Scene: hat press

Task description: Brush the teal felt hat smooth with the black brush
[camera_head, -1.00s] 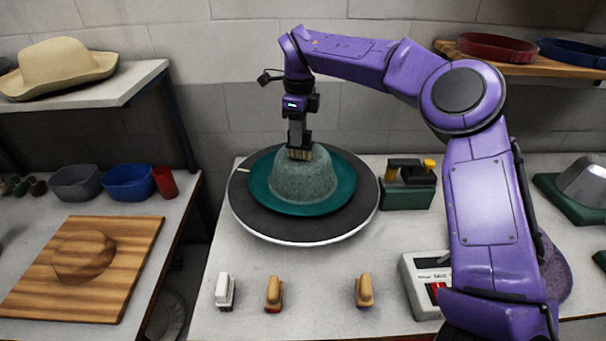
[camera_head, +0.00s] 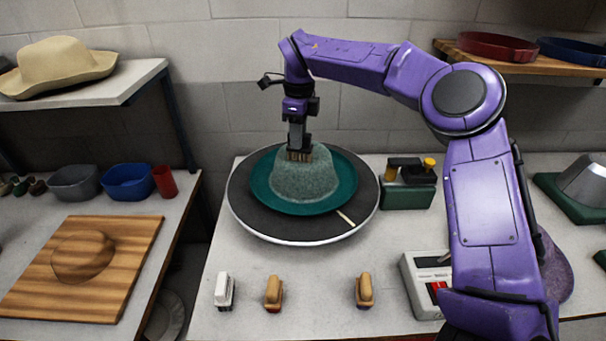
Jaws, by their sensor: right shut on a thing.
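The teal felt hat (camera_head: 304,182) sits crown up on a round dark turntable (camera_head: 262,222). Its wide brim is smooth teal, and its crown looks greyer and speckled. My right gripper (camera_head: 299,143) points straight down above the crown and is shut on the black brush (camera_head: 300,154). The gripper hides most of the brush body. My left gripper is not in view.
A white brush (camera_head: 224,291) and two tan-handled brushes (camera_head: 273,293) (camera_head: 364,290) stand along the front of the table. A control box (camera_head: 420,290) is at right front. A green box with a black handle (camera_head: 408,192) stands right of the turntable.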

